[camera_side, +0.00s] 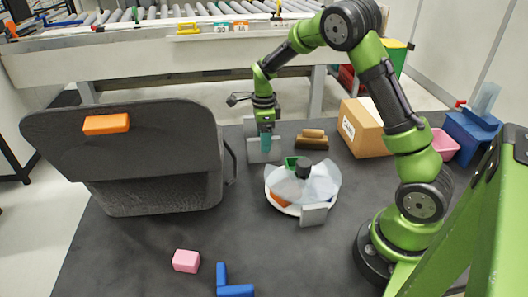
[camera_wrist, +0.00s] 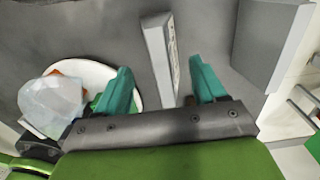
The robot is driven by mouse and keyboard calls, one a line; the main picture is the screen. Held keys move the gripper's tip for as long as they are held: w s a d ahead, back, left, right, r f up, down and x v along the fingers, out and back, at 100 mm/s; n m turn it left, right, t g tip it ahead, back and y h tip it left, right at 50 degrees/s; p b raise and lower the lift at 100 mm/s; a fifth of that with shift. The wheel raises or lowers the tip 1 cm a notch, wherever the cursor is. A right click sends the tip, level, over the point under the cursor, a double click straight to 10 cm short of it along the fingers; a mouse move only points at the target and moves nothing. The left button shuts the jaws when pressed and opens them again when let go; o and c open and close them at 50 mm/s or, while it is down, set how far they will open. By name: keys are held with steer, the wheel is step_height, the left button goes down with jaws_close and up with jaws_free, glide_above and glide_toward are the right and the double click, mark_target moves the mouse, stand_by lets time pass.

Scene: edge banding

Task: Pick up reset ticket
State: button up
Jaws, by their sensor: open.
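My gripper (camera_side: 266,150) points down over the dark table behind the dish, with its two teal fingers apart and nothing held between them. A thin pale grey card-like piece (camera_side: 259,157) is at the fingers in the side view. In the wrist view, a narrow pale piece with small unreadable marks (camera_wrist: 161,50) lies ahead of the gap between the open fingertips (camera_wrist: 158,85). It may be the reset ticket, but I cannot read any label. Another small grey plate (camera_side: 314,215) stands at the front of the dish.
The white dish (camera_side: 284,208) with a clear cover stands close to the gripper. A dark grey panel bin (camera_side: 160,190) with an orange block (camera_side: 106,124) is at left. A wooden brush (camera_side: 312,142) and cardboard box (camera_side: 361,130) are at right.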

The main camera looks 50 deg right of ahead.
mark_target(255, 155)
step_height(255, 155, down, 4)
steer(key=shift+d+f, duration=0.1)
steer(key=shift+f, duration=0.05)
steer(key=shift+c, duration=0.4)
steer(key=c, duration=1)
steer(key=shift+w, duration=0.1)
steer(key=shift+c, duration=0.2)
